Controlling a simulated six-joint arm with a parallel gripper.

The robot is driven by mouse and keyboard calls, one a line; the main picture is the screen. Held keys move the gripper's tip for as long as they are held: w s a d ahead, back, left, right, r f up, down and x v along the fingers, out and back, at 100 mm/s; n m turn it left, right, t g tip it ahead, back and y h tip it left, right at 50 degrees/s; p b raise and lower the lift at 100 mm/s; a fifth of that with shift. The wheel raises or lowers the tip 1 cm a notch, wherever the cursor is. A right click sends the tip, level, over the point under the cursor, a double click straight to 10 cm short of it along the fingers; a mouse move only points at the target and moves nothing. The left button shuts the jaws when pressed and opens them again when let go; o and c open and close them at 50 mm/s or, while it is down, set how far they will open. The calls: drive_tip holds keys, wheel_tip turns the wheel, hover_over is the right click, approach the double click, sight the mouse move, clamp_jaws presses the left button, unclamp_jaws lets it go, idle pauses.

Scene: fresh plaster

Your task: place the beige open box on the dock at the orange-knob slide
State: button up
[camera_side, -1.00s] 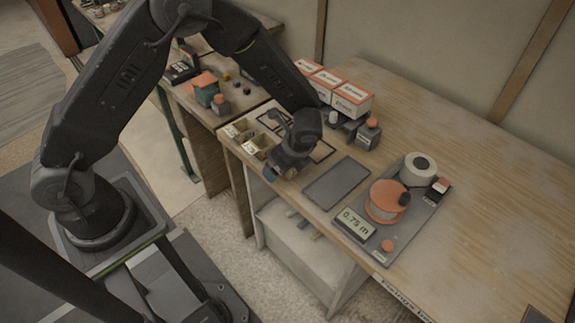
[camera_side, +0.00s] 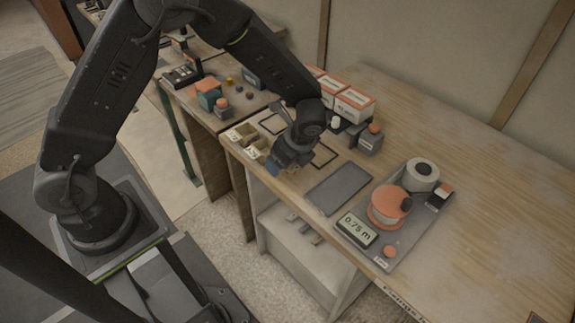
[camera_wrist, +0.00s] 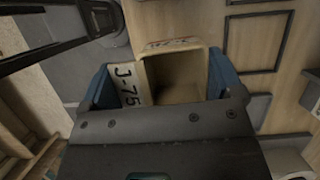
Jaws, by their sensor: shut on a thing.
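In the wrist view a beige open box (camera_wrist: 178,72) sits between the blue fingers of my gripper (camera_wrist: 160,80). Its open top shows a hollow inside, and a white panel marked J-75 is beside it at the left finger. In the side view my gripper (camera_side: 277,168) is over the near edge of the bench, shut on the box, which is mostly hidden by the wrist. Whether it clears the bench top cannot be told. Black outlined squares (camera_side: 323,155) lie on the bench beside the gripper. A grey block with an orange knob (camera_side: 371,138) stands behind them.
Small beige boxes (camera_side: 241,133) stand left of my gripper. A grey flat plate (camera_side: 339,188) lies to its right, then a tray with an orange spool (camera_side: 389,208) and a 0.75 m display (camera_side: 357,228). Orange-white cartons (camera_side: 354,104) stand at the back. The bench's right side is clear.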

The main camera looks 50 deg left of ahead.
drive_tip(key=s+a+r, duration=0.1)
drive_tip(key=a+r, duration=0.1)
drive_tip(key=a, duration=0.1)
drive_tip(key=s+a+r, duration=0.1)
drive_tip(key=a+r, duration=0.1)
drive_tip(key=a, duration=0.1)
drive_tip(key=s+a+r, duration=0.1)
drive_tip(key=a+r, duration=0.2)
drive_tip(key=a, duration=0.1)
drive_tip(key=shift+s+a+r, duration=0.1)
drive_tip(key=shift+s, duration=0.2)
drive_tip(key=n+g, duration=0.1)
drive_tip(key=n, duration=0.1)
drive_tip(key=a+n+g, duration=0.1)
drive_tip(key=n, duration=0.2)
drive_tip(key=shift+w+a+h, duration=0.2)
drive_tip(key=shift+h, duration=0.1)
drive_tip(key=w+a+m+t+h, duration=0.2)
drive_tip(key=w+a+m+t, duration=0.15)
drive_tip(key=a+m, duration=0.65)
drive_tip(key=w+a+m+t+h, duration=0.2)
drive_tip(key=w+a+m+t, duration=0.3)
drive_tip(key=m, duration=0.9)
drive_tip(key=shift+n+g, duration=0.3)
drive_tip(key=shift+g, duration=0.65)
drive_tip(key=w+d+f, duration=0.6)
drive_tip(key=d, duration=0.1)
drive_tip(key=shift+w+d+f, duration=0.1)
drive_tip(key=shift+w, duration=0.15)
drive_tip(key=shift+f, duration=2.05)
